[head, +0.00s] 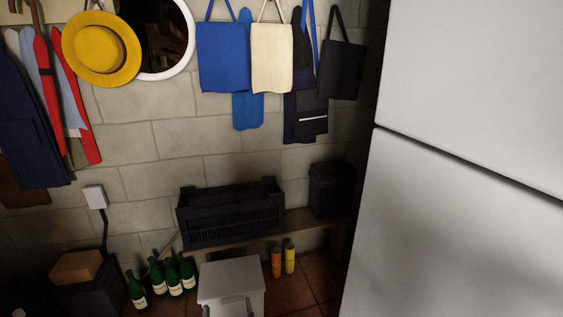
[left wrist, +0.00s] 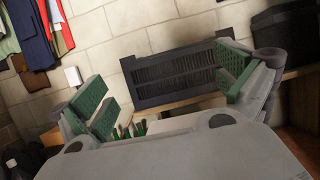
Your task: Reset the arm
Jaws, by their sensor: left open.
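My left gripper (left wrist: 163,88) fills the lower part of the left wrist view. Its two fingers with green ribbed pads stand wide apart, with nothing between them. The rest of the left arm is out of the head view. My right gripper and right arm are in neither view.
A black crate (head: 230,217) and a dark bin (head: 332,190) stand on a wooden bench (head: 300,222). Green bottles (head: 172,277) and two small cylinders (head: 289,258) stand on the floor. A large white cabinet (head: 470,170) blocks the right. Bags and clothes hang on the wall.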

